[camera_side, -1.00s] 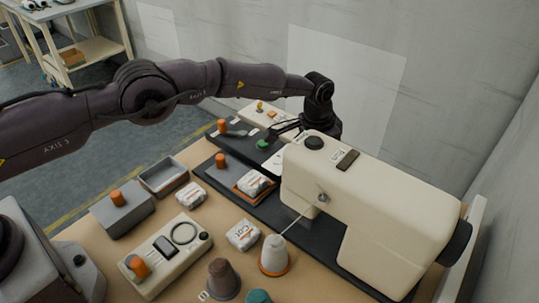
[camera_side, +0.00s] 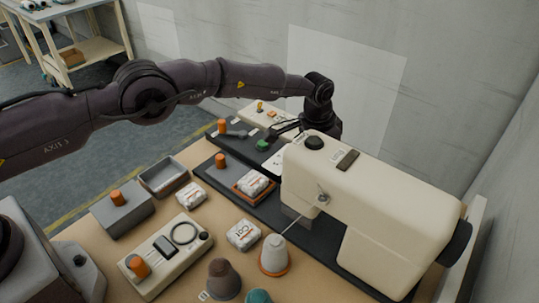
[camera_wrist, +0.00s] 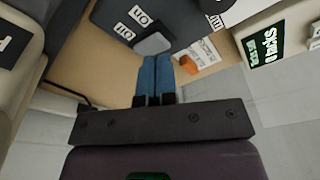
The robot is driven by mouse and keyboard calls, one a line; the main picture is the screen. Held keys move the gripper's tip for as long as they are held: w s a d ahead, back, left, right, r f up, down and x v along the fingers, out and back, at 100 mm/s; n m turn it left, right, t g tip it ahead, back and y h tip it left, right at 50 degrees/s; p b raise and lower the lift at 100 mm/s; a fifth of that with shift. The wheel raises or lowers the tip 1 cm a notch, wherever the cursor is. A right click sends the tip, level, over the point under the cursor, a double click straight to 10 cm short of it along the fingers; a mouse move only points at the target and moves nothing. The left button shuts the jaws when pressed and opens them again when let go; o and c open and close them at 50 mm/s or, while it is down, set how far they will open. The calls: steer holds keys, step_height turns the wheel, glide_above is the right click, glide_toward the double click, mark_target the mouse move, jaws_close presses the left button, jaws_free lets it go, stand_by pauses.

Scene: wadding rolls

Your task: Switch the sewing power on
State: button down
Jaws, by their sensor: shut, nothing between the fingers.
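The cream sewing machine (camera_side: 385,195) stands at the right in the side view. Behind its head lies a dark panel (camera_side: 212,141) with a green part (camera_side: 263,145), a grey lever-like piece (camera_side: 237,133) and an orange knob (camera_side: 222,127). My gripper (camera_side: 277,136) is low over this panel, partly hidden by the machine head. In the wrist view my gripper (camera_wrist: 155,58) has its blue fingers together and empty. Their tips are at a grey block (camera_wrist: 152,44) beside the dark panel's white labels; I cannot tell whether they touch. Which part is the power switch is unclear.
A cream box (camera_side: 262,113) with small orange parts stands behind the panel. Wrapped white packs (camera_side: 243,235), a grey tray (camera_side: 164,176), a control box (camera_side: 166,256) and thread cones (camera_side: 274,257) crowd the front. The wall is close behind.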

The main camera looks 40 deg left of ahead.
steer(key=shift+f, duration=1.2)
stand_by(0.6)
steer(key=shift+r, duration=3.55)
